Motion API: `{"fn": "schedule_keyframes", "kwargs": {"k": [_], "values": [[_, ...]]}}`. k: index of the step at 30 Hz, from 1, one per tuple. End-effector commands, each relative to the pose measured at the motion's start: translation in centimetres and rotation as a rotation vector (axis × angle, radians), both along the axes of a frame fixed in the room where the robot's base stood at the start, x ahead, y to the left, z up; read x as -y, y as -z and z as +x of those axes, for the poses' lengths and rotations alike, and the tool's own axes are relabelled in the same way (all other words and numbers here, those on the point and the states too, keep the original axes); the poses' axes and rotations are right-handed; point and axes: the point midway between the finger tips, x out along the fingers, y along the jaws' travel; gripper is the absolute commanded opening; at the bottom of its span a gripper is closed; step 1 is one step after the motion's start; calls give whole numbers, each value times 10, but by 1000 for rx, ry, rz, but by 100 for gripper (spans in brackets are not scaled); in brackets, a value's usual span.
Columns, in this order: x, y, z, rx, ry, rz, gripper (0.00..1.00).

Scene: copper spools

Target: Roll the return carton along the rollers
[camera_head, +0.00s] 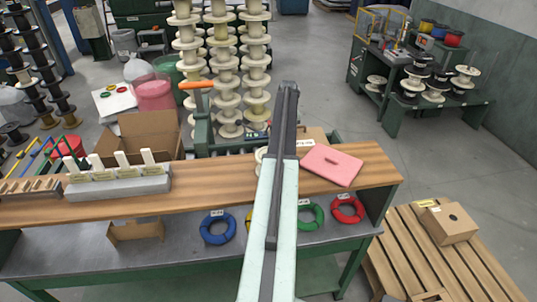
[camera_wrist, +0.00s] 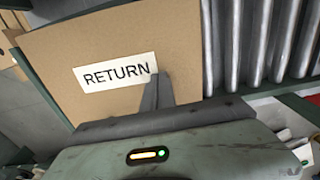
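The return carton (camera_wrist: 110,45) is a brown cardboard box with a white label reading RETURN (camera_wrist: 115,72). It fills the left and middle of the wrist view, with the rollers (camera_wrist: 260,45) to its right. My gripper (camera_wrist: 158,76) shows there as dark fingers close together, seemingly shut with nothing between them. The fingertips overlap the label's right end; whether they touch the carton I cannot tell. In the head view my arm hides the gripper.
A wooden-topped bench (camera_head: 215,188) crosses the head view, with a pink board (camera_head: 332,165) right of my arm and an open carton (camera_head: 150,130) at left. A small box (camera_head: 449,223) sits on a pallet (camera_head: 420,262) at right. Grey floor (camera_head: 320,60) lies behind.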

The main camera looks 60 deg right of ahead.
Motion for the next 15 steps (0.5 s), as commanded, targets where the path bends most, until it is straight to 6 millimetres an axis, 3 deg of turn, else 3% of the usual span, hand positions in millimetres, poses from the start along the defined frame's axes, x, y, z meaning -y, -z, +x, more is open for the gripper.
{"fn": "schedule_keyframes", "kwargs": {"k": [15], "values": [[25, 1, -36, -2, 2, 1, 0]]}}
